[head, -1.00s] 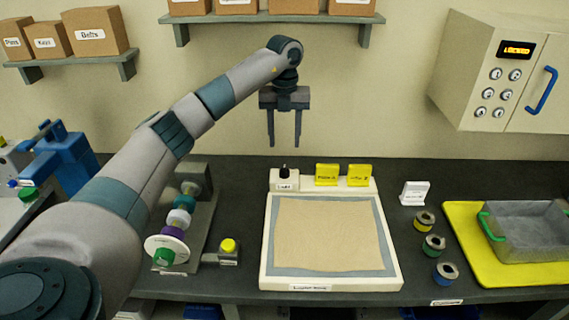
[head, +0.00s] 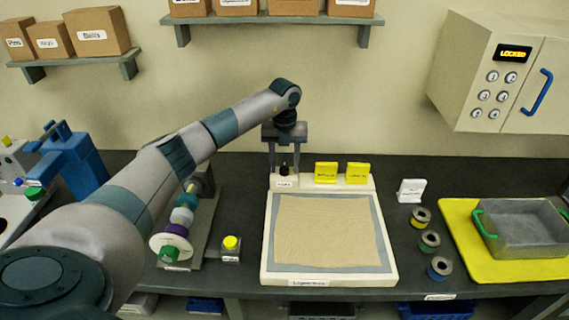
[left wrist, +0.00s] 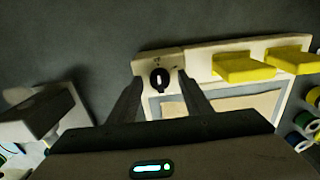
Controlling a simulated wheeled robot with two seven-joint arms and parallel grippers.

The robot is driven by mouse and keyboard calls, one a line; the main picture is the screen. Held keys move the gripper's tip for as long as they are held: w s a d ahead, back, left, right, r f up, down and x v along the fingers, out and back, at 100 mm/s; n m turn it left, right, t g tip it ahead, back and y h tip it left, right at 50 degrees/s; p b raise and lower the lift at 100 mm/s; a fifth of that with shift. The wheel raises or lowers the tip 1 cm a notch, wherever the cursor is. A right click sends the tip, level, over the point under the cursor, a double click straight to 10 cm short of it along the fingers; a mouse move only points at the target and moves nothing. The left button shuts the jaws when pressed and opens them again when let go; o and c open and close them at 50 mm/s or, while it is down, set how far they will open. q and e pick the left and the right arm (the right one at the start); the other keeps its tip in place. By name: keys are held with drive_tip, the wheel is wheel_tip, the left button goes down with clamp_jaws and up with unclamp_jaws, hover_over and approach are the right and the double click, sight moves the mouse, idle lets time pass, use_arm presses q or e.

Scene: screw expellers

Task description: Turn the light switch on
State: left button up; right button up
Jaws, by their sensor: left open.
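The light switch (head: 284,169) is a small black knob on a cream block with a label, at the back left corner of the light box (head: 268,250). It also shows in the left wrist view as a round black knob (left wrist: 160,78) with a pale mark. My left gripper (head: 284,168) points down over the switch, its open fingers on either side of the knob. In the left wrist view the fingers (left wrist: 160,84) stand left and right of the knob, with gaps between. My right gripper is not in view.
Two yellow tags (head: 326,172) stand right of the switch. A spindle with coloured discs (head: 181,216) and a yellow button (head: 231,243) stand left. A white card (head: 411,190), several spools (head: 430,241) and a grey bin (head: 525,235) lie right.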

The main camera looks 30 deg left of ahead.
use_arm(q)
drive_tip(key=shift+c, duration=0.7)
drive_tip(key=c, duration=0.9)
